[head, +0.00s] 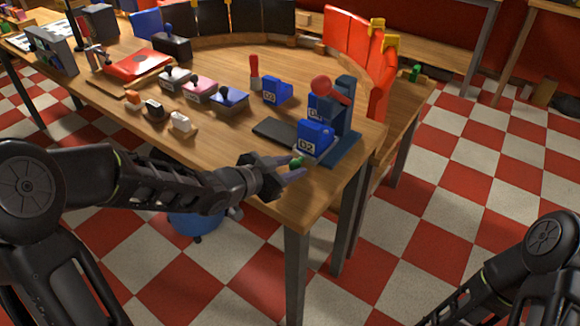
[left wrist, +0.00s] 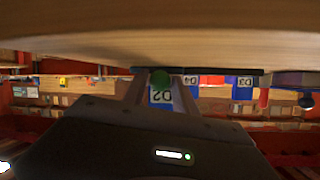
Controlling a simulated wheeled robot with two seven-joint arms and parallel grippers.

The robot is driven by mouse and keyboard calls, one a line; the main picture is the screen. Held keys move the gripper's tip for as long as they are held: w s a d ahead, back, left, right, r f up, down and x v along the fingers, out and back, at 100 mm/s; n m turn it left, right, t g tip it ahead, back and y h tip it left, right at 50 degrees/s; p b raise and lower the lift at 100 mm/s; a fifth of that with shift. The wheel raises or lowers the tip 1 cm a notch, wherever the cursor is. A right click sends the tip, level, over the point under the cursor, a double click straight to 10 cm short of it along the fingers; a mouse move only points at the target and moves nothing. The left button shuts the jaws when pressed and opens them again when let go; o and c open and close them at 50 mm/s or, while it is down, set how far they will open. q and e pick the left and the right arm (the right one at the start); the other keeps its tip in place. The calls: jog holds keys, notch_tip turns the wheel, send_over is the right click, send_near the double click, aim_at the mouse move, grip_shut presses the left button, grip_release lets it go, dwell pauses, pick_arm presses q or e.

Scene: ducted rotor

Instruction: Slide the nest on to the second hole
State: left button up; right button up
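A blue block marked D2 (head: 314,141) sits at the foot of a dark blue press frame (head: 345,125) with a red ball lever (head: 322,85), near the table's front right corner. A small green knob (head: 297,162) is at the block's near side. My left gripper (head: 293,169) reaches this knob from the left, just above the tabletop. In the left wrist view the green knob (left wrist: 160,78) lies between the two spread fingers, with gaps beside it, and D2 (left wrist: 161,96) shows behind. I cannot make out the nest's holes. My right gripper is out of view.
A dark flat plate (head: 276,132) lies left of the press. A blue block marked D3 (head: 277,90) and a red-handled tool (head: 254,72) stand behind it. Several small blocks and switch boxes (head: 230,99) stand left.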

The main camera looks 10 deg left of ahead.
pick_arm(q)
grip_shut()
dwell(1.0)
